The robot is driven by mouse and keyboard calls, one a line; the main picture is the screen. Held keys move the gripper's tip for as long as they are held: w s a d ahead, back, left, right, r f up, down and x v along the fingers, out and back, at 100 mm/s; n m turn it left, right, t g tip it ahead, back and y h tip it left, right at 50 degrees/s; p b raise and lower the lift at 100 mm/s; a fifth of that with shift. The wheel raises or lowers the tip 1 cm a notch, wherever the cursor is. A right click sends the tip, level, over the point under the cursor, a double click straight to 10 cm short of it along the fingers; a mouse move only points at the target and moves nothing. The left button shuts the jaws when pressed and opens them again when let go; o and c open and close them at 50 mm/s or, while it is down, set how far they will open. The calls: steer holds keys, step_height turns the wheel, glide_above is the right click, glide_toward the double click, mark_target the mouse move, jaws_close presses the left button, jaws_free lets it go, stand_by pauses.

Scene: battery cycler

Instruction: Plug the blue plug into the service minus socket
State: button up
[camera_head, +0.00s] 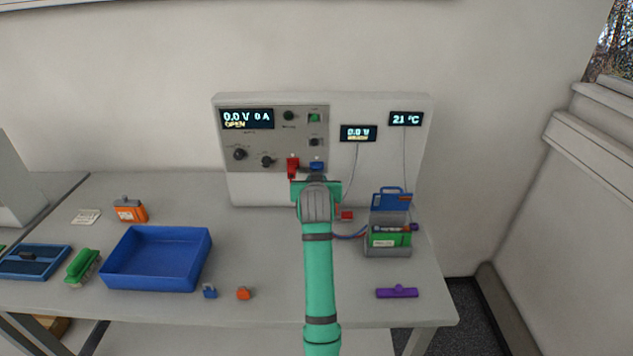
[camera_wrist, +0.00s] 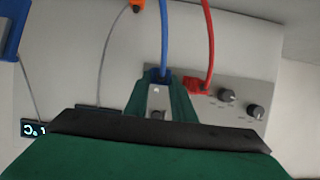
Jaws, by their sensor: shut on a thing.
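The blue plug (camera_head: 316,166) is at the lower right of the cycler's grey control panel (camera_head: 270,140), just above my gripper (camera_head: 316,182). In the wrist view my gripper's green fingers (camera_wrist: 162,98) are shut on the blue plug (camera_wrist: 158,74), with its blue cable (camera_wrist: 163,35) running up. The plug is close to the panel face; I cannot tell whether it is seated. The service minus socket is not distinguishable, and no socket label is readable. A red plug (camera_head: 293,167) sits at the panel just left of the blue one; it also shows in the wrist view (camera_wrist: 194,85).
The main display (camera_head: 247,118) reads 0.0 V, 0 A, OPEN. A grey holder with a green battery (camera_head: 389,237) stands right of my arm.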

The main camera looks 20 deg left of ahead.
steer(key=shift+w+a, duration=0.25)
steer(key=shift+w, duration=0.5)
steer(key=shift+w+a, duration=0.2)
steer(key=shift+w, duration=0.55)
stand_by(2.2)
steer(key=o, duration=1.1)
steer(key=shift+s, duration=0.1)
